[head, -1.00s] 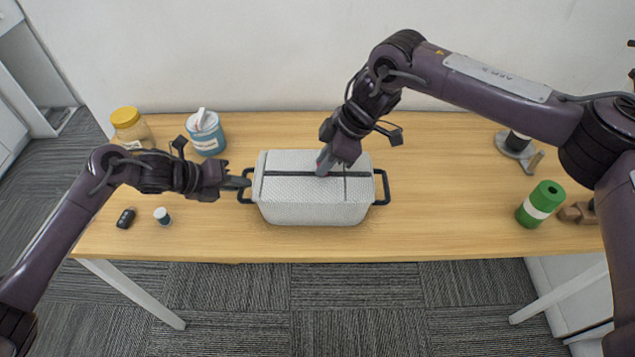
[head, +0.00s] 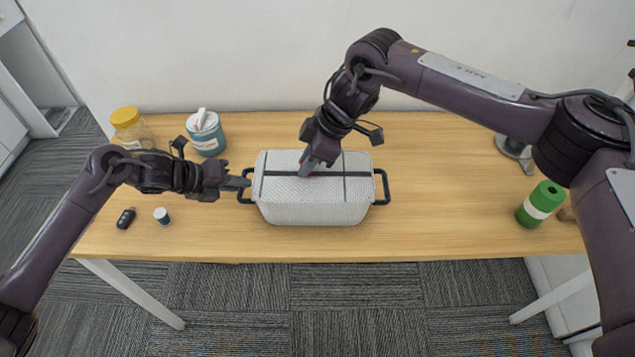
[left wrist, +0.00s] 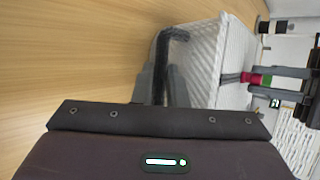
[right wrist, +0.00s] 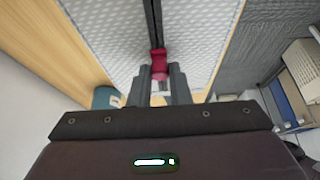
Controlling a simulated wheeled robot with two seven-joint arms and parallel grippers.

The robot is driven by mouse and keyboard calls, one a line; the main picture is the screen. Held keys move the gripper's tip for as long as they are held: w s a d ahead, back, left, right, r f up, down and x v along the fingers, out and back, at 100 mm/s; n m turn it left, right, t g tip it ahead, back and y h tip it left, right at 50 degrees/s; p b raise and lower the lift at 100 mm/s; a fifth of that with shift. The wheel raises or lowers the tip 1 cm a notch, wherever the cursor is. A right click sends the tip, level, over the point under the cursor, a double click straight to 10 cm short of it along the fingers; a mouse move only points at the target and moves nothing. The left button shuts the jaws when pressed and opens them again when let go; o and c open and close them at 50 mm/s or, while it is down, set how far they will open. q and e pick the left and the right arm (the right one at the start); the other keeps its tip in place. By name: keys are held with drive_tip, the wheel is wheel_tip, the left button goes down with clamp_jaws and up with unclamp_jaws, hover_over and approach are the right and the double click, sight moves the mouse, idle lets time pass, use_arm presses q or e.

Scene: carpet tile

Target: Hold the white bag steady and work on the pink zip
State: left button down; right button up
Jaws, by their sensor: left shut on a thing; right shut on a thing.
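The white bag (head: 315,208) stands on the table, box-shaped and textured, with a dark zip line along its top and a black handle at each end. My left gripper (head: 240,184) is shut on the bag's left handle (head: 246,194); the handle also shows between its fingers in the left wrist view (left wrist: 172,60). My right gripper (head: 306,168) is over the left part of the bag's top, shut on the pink zip pull. The pink zip (right wrist: 159,62) shows between its fingertips in the right wrist view, on the dark zip line. It also shows in the left wrist view (left wrist: 250,79).
A yellow-lidded jar (head: 128,125) and a blue tub (head: 206,135) stand behind left. A black key fob (head: 126,218) and a small bottle (head: 162,216) lie front left. A green can (head: 541,204) stands at right. The table between bag and can is clear.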

drive_tip(key=shift+a, duration=0.8)
drive_tip(key=shift+w+a, duration=0.1)
drive_tip(key=shift+a, duration=2.5)
drive_tip(key=shift+a, duration=0.8)
drive_tip(key=o, duration=0.7)
drive_tip(key=shift+d, duration=0.1)
